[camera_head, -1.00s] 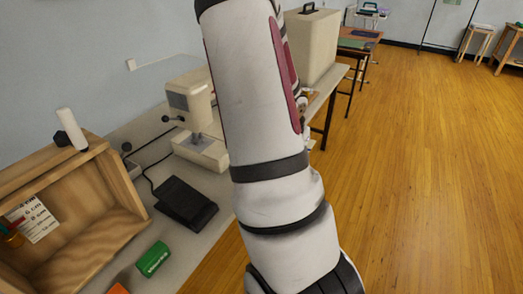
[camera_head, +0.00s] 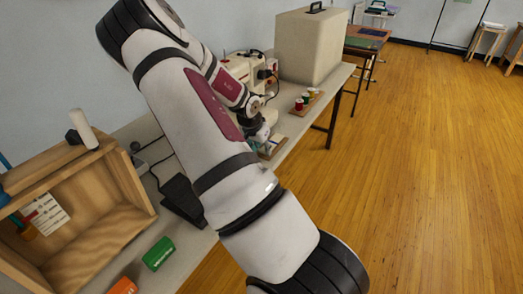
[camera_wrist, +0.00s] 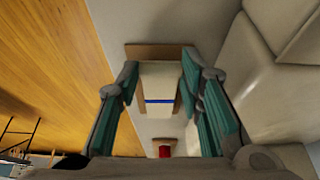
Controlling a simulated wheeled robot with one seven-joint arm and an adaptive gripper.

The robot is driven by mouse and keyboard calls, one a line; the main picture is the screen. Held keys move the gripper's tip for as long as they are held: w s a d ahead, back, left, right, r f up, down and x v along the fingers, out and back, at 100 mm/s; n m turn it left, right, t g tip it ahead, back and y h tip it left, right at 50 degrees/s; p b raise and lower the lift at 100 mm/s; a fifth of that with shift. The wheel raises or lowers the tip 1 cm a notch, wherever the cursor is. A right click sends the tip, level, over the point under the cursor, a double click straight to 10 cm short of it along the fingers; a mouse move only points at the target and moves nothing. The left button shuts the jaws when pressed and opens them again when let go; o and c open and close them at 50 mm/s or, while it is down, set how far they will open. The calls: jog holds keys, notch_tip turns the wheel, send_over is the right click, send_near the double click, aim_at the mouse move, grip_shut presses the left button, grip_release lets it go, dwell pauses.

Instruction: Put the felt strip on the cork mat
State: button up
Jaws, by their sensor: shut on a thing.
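In the wrist view my gripper (camera_wrist: 160,78) has its teal-padded fingers on both sides of a pale cream piece with a blue line across it, which I take to be the felt strip (camera_wrist: 157,84). The fingers are shut on it. A brown mat, apparently the cork mat (camera_wrist: 160,51), lies behind the strip, its edges showing past it; I cannot tell whether the strip touches it. In the head view the mat (camera_head: 276,146) shows at the table's front edge, partly hidden by my gripper (camera_head: 262,140).
A wooden rack with spools (camera_head: 308,100) stands just beyond the mat. A sewing machine (camera_head: 238,65) and a large beige case (camera_head: 305,45) stand behind. An open wooden box (camera_head: 130,180), a green block (camera_head: 158,253) and a black pedal (camera_head: 182,200) are nearer.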

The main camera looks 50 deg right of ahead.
jog(key=shift+f, duration=0.35)
jog(key=shift+f, duration=0.1)
jog(key=o, duration=0.7)
jog(key=shift+o, duration=0.2)
